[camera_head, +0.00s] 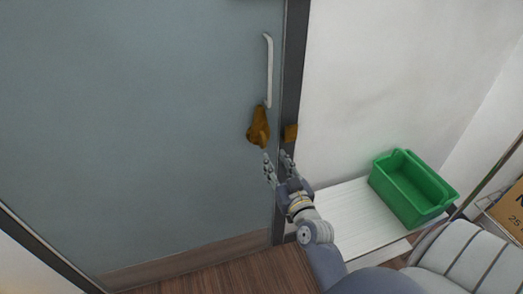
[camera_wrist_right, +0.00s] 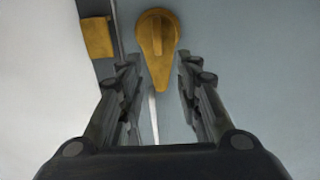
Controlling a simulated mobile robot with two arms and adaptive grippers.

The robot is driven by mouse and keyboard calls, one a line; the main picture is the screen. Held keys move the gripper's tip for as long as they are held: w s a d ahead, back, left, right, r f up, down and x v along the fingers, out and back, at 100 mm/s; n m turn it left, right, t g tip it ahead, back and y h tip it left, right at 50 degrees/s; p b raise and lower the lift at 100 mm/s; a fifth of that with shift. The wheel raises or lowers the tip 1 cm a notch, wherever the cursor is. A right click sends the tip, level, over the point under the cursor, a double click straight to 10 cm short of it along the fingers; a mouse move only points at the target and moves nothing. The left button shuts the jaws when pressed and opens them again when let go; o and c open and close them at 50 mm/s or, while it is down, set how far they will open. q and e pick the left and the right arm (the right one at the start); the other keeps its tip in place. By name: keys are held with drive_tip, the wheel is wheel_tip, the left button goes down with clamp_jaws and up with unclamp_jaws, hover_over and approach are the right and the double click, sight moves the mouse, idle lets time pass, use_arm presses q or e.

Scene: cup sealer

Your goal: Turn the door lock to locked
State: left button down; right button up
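The brass door lock (camera_head: 258,128) sits on the grey-blue door (camera_head: 150,130), just below the white vertical handle (camera_head: 269,70). In the right wrist view the lock (camera_wrist_right: 156,45) shows a round top and a tapered lever pointing toward the gripper. My right gripper (camera_head: 276,158) is open and empty, just below the lock. In the right wrist view its two fingers (camera_wrist_right: 160,80) stand either side of the lever's tip; I cannot tell if they touch it. A brass strike plate (camera_head: 290,132) is on the dark door frame; it also shows in the right wrist view (camera_wrist_right: 97,37). My left gripper is out of view.
A green bin (camera_head: 412,187) stands on a white bench (camera_head: 345,215) to the right of the door frame. A cardboard box (camera_head: 508,212) is at the far right. The wall above the bench is bare.

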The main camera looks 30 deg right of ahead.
sight(265, 140)
drive_tip(key=x, duration=1.1)
drive_tip(key=shift+d+p, duration=0.25)
drive_tip(key=shift+p, duration=0.15)
clamp_jaws()
